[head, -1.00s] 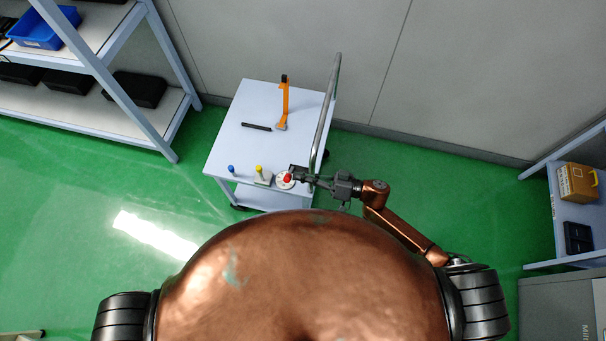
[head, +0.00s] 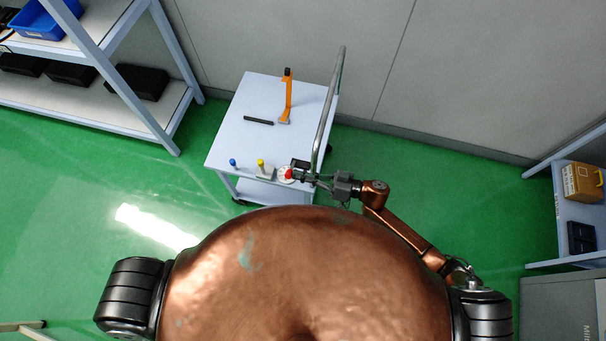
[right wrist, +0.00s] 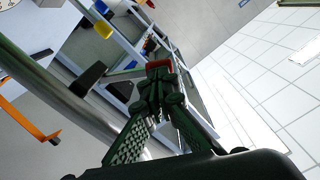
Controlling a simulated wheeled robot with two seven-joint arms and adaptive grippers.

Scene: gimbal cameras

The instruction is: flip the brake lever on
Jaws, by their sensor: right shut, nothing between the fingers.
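No part is labelled as the brake lever, so I cannot tell for sure which one it is. A red handle (head: 289,174) on a white round base sits at the cart's near right corner. In the right wrist view a red piece (right wrist: 157,64) shows right at the fingertips. My right gripper (head: 299,175) reaches in from the right beside the red handle; its fingers are shut with nothing between them, and whether they touch the handle I cannot tell. In the right wrist view the gripper (right wrist: 159,76) points up the picture. My left gripper is out of view.
The white cart (head: 232,137) carries an orange lever-like piece (head: 288,97), a black bar (head: 258,120), a yellow knob (head: 261,162) and a blue knob (head: 233,162). A grey rail (head: 327,110) stands along its right side, close to my gripper. Shelves (head: 165,125) stand left.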

